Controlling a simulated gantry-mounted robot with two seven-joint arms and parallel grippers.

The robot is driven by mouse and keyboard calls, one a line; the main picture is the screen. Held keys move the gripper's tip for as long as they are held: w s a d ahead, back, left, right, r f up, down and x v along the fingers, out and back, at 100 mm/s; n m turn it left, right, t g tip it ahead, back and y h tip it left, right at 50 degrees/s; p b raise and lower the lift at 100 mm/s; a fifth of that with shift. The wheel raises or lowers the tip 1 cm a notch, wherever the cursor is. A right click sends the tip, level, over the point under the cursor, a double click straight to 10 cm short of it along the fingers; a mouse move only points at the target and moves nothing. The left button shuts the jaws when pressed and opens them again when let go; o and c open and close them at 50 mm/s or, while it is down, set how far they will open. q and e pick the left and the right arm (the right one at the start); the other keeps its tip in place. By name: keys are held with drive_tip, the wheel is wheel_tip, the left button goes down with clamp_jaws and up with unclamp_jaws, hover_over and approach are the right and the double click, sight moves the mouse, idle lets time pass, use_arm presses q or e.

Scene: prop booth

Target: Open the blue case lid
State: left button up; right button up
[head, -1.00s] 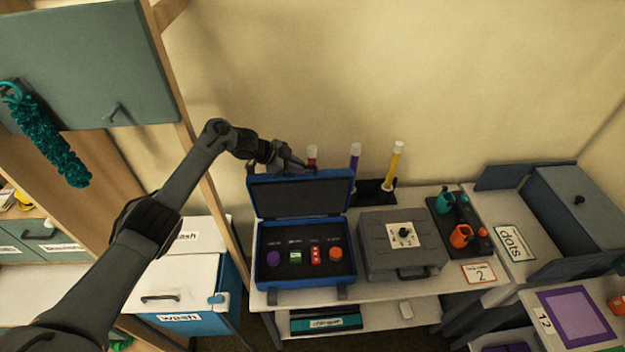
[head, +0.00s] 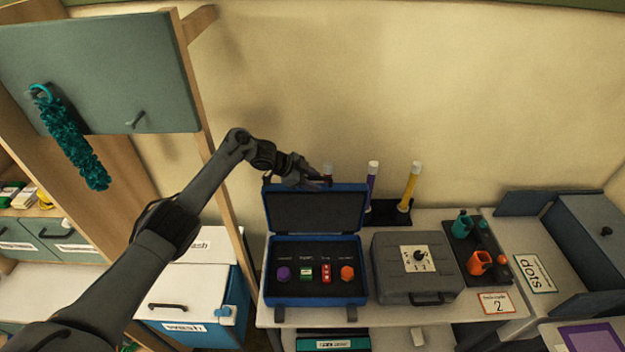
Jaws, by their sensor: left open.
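The blue case (head: 318,302) stands on the white bench with its front towards me. Its lid (head: 316,211) is raised, standing up at the back and showing a dark inner side. In the dark insert are a purple piece, a green-and-white piece, a red piece and an orange piece, each under a small label. My left gripper (head: 322,180) is just above and behind the lid's top edge, open. Its fingertips are small here, and I cannot tell whether they touch the lid. My right gripper is out of view.
Behind the cases, tubes with purple (head: 372,182) and yellow (head: 410,187) stand in a black rack. A dark tray (head: 476,250) holds teal and orange items. A wooden post (head: 232,200) rises on the left.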

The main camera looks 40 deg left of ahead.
use_arm(q)
drive_tip(key=shift+r, duration=0.75)
wheel_tip(320, 180, up, 3)
drive_tip(key=shift+a+f+b, duration=0.1)
drive_tip(key=shift+f+b, duration=0.05)
drive_tip(key=shift+b, duration=0.45)
drive_tip(key=d+r+b, duration=0.1)
drive_tip(key=d+r, duration=0.6)
drive_tip(key=d, duration=0.4)
drive_tip(key=shift+w+d, duration=0.25)
drive_tip(key=shift+d, duration=0.15)
